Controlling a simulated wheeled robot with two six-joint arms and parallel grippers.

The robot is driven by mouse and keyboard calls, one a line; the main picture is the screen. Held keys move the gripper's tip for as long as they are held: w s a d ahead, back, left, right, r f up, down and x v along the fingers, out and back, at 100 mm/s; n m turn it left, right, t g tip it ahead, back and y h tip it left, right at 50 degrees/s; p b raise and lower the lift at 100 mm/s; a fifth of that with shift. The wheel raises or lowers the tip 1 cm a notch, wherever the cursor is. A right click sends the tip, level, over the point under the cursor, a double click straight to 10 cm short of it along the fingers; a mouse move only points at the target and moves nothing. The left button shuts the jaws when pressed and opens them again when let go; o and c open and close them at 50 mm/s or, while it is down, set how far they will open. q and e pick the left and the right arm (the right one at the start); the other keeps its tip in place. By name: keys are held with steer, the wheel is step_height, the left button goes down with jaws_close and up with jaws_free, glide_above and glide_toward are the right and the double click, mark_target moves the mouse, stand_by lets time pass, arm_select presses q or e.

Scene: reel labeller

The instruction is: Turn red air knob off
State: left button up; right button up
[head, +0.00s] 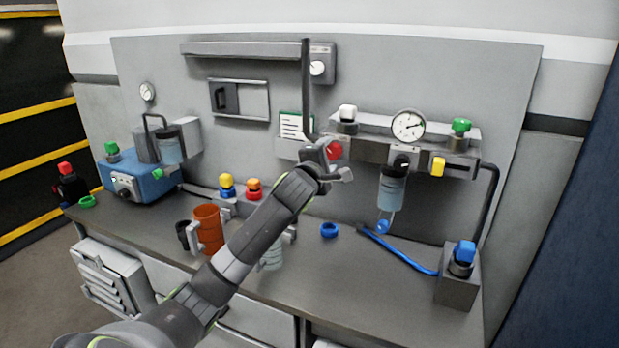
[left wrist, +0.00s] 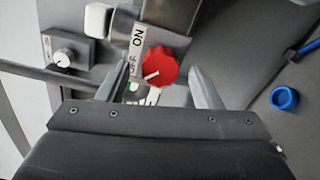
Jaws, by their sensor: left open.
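The red air knob (head: 335,151) is on the front of the air unit on the back panel, just beyond my left gripper (head: 330,176). In the left wrist view the red knob (left wrist: 159,66) has a scalloped rim and a white pointer line. A plate beside it (left wrist: 137,42) reads ON, with OFF further down; the pointer is angled toward the OFF side, but its exact setting is hard to tell. My left gripper (left wrist: 158,92) is open, its two fingers on either side of the knob and apparently short of it, with gaps. My right gripper is not in view.
A pressure gauge (head: 408,125), a white knob (head: 347,112), a green knob (head: 461,126) and a yellow knob (head: 438,167) sit around the air unit. A blue ring (head: 329,230), blue hose (head: 402,252) and orange mug (head: 208,228) are on the bench (head: 350,280).

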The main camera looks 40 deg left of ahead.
arm_select(q)
steer(key=b+v, duration=0.2)
steer(key=v, duration=1.3)
steer(key=shift+s, duration=0.45)
steer(key=shift+f, duration=0.15)
